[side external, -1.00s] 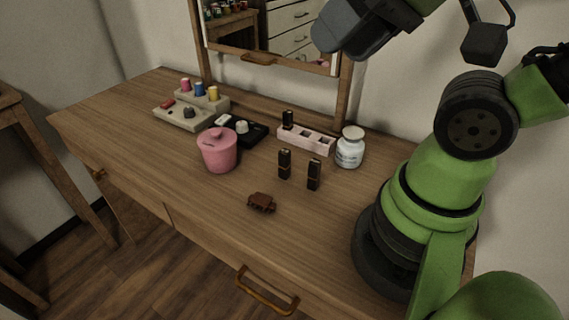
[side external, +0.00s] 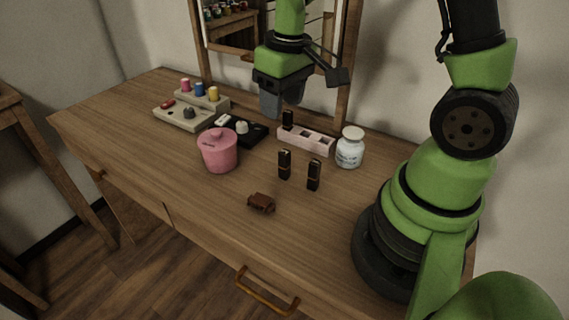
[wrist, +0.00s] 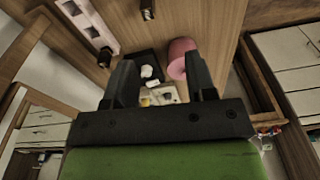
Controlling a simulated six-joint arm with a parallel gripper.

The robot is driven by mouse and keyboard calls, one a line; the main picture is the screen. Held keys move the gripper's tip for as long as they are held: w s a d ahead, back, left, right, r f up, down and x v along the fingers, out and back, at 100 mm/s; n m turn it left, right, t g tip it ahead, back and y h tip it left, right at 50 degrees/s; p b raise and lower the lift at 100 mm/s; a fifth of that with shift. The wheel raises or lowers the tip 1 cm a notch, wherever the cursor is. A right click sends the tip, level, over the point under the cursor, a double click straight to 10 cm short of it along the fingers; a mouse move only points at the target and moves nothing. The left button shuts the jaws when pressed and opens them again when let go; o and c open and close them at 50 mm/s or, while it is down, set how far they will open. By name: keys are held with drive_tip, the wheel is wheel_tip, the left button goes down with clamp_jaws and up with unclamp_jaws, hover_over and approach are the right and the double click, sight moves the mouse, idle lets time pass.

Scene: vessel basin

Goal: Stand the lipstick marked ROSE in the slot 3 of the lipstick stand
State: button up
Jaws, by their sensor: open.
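The pale pink lipstick stand (side external: 318,145) is near the back of the table. A black lipstick (side external: 288,120) stands in its left end slot; the other visible slots look empty. The stand also shows at the upper left of the wrist view (wrist: 86,18). Two dark lipsticks with gold bands, one left (side external: 284,165) and one right (side external: 313,175), stand upright in front of the stand. I cannot read ROSE or any slot number. My gripper (side external: 279,110) is open and empty, above the back of the table, left of the stand in the side view.
A pink lidded pot (side external: 218,152), a black tray (side external: 257,135) and a spool holder (side external: 180,118) stand to the left. A white jar (side external: 350,149) is right of the stand. A brown clip (side external: 261,203) lies in front. The mirror frame (side external: 345,85) rises behind.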

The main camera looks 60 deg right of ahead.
sight(284, 151)
drive_tip(key=shift+n+g, duration=0.3)
drive_tip(key=shift+g, duration=0.3)
drive_tip(key=f, duration=0.3)
drive_tip(key=d+f, duration=0.1)
drive_tip(key=f, duration=0.4)
drive_tip(key=shift+w+d+f, duration=0.2)
drive_tip(key=shift+w+f, duration=0.05)
drive_tip(key=shift+f, duration=0.05)
drive_tip(key=shift+d+f, duration=0.15)
drive_tip(key=shift+f, duration=3.05)
clamp_jaws()
